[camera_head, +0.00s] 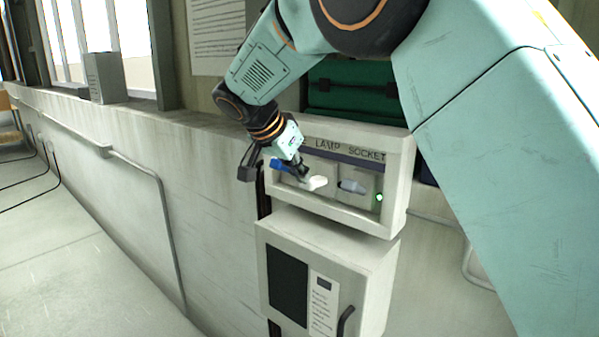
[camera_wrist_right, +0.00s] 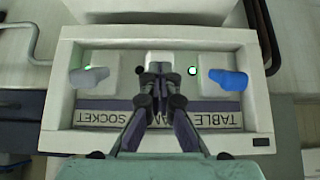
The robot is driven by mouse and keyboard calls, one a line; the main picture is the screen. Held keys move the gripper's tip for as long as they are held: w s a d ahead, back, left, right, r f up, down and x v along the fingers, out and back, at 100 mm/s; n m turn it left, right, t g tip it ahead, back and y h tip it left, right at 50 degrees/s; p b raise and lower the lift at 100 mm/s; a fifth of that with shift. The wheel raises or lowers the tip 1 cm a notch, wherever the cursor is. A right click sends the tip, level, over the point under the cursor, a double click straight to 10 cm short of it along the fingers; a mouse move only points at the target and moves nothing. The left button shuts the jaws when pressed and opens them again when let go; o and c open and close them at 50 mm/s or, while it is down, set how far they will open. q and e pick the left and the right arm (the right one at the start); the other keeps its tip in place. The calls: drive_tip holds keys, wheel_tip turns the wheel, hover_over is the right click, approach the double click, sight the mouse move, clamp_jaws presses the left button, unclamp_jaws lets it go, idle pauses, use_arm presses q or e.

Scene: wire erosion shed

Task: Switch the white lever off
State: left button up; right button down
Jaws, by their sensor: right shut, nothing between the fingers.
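A pale switch panel (camera_head: 397,185) on the wall carries a blue lever (camera_head: 283,165), a white lever (camera_head: 317,183) and a grey lever (camera_head: 352,186). The white lever is in the middle, partly covered by my right gripper (camera_head: 302,176). In the right wrist view the panel appears upside down, with the grey lever (camera_wrist_right: 88,77) at left and the blue lever (camera_wrist_right: 228,80) at right. There my right gripper (camera_wrist_right: 161,72) is shut and empty in front of the middle switch, hiding most of it. I cannot tell whether it touches the white lever. My left gripper is not in view.
A green light (camera_head: 379,197) glows beside the grey lever. A whitish indicator (camera_wrist_right: 192,70) shows beside the middle switch. A grey cabinet (camera_head: 375,272) with a dark handle stands below the panel, and a green case (camera_head: 350,88) sits behind it.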

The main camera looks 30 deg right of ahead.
drive_tip(key=shift+f+b, duration=0.55)
drive_tip(key=shift+f, duration=0.3)
drive_tip(key=shift+w, duration=0.1)
drive_tip(key=shift+a+r+p, duration=0.1)
drive_tip(key=shift+r+p, duration=0.55)
drive_tip(key=shift+r, duration=0.3)
drive_tip(key=v, duration=1.2)
